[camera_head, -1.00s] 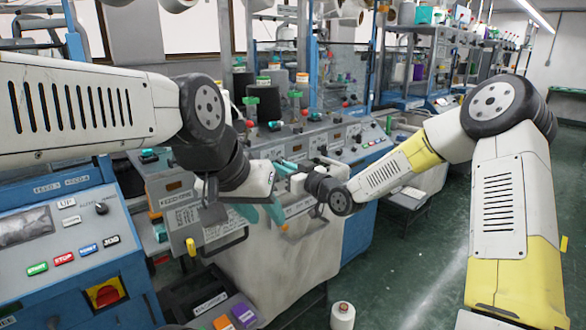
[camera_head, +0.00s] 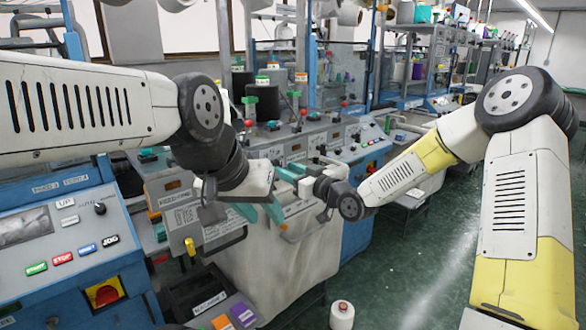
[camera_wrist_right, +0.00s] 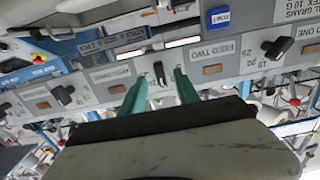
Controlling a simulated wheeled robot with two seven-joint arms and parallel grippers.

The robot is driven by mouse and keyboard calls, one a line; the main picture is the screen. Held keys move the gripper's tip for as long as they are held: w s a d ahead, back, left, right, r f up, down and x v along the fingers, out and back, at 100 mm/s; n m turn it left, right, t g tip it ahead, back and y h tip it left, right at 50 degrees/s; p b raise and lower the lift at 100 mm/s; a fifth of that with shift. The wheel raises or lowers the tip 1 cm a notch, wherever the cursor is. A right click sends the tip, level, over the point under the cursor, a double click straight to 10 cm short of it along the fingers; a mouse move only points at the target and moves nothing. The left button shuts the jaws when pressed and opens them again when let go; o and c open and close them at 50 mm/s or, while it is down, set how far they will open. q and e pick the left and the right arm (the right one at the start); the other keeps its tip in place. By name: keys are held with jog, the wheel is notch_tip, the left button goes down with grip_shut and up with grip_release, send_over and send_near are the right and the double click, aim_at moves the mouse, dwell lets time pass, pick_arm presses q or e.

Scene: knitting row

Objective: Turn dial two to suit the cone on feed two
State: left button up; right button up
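In the right wrist view a small dark dial knob (camera_wrist_right: 158,72) stands on the grey panel (camera_wrist_right: 240,62), between the fingertips of my right gripper (camera_wrist_right: 158,78). The teal fingers are open, one on each side of the knob; contact cannot be told. A "FEED TWO" label (camera_wrist_right: 207,53) lies right of that knob, and another black knob with a number scale (camera_wrist_right: 278,48) is farther right. In the head view my right gripper (camera_head: 287,171) is at the panel front. My left gripper (camera_head: 262,212) is lower, its teal fingers apart. Cones (camera_head: 267,100) stand behind the panel; which is on feed two cannot be told.
More knobs (camera_wrist_right: 63,95) line the panel to the left in the wrist view. A blue control box (camera_head: 62,250) with buttons stands at the left in the head view. A white cone (camera_head: 342,316) is on the green floor (camera_head: 400,270), which is clear at the right.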

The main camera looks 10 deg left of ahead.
jog(key=shift+v, duration=2.25)
jog(key=s+d+r+m+h, duration=0.1)
jog(key=s+d+h, duration=0.25)
jog(key=d, duration=0.25)
jog(key=s+d+r+m+g+h, duration=0.1)
jog(key=s+d+m+h, duration=0.1)
jog(key=d+h, duration=0.35)
jog(key=s+d+r+m+h, duration=0.1)
jog(key=s+d+h, duration=0.1)
jog(key=d, duration=0.6)
jog(key=s+d+r+m+g, duration=0.1)
jog(key=s+d+m+g, duration=0.1)
jog(key=s, duration=0.8)
jog(key=s+d+r+m+g+h, duration=0.1)
jog(key=s+d+r+m, duration=0.1)
jog(key=s, duration=0.8)
jog(key=d+m, duration=0.1)
jog(key=d, duration=0.1)
jog(key=shift+s+d+m+g, duration=0.3)
jog(key=shift+d+m+g, duration=0.1)
